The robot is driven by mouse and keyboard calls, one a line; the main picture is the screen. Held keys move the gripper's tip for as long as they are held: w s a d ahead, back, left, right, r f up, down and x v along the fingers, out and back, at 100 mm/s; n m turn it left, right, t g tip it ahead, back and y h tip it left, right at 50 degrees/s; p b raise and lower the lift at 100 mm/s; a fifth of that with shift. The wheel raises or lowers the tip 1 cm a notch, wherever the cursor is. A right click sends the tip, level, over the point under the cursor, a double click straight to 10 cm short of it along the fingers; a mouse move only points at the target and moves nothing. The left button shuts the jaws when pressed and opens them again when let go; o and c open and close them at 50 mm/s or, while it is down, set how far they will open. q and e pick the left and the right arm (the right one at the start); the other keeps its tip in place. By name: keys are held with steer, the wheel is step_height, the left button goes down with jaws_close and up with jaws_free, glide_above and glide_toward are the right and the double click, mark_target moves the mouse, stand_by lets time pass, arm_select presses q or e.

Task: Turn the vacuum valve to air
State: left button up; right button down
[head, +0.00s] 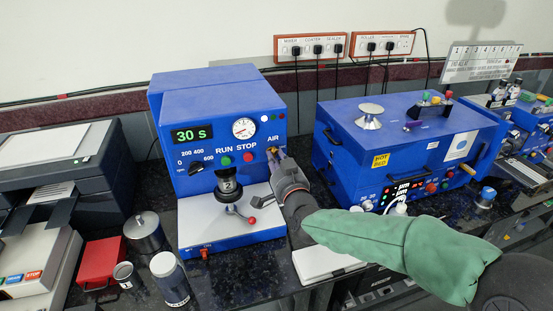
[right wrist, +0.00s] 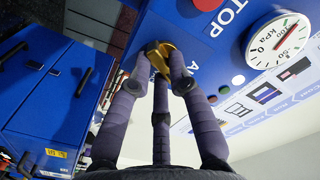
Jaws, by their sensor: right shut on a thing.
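The knob's exact pointing direction is hard to tell. My left gripper is not in view.
A blue oven-like box (head: 410,125) stands close on the right. A metal jar (head: 144,231) and a white-lidded jar (head: 169,279) stand at front left.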

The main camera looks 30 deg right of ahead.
steer(key=n+p, duration=0.1)
steer(key=n, duration=0.4)
steer(key=shift+n, duration=0.4)
stand_by(0.3)
steer(key=c, duration=1.1)
jaws_free()
steer(key=shift+c, duration=0.2)
steer(key=shift+r, duration=0.1)
steer(key=v, duration=1.2)
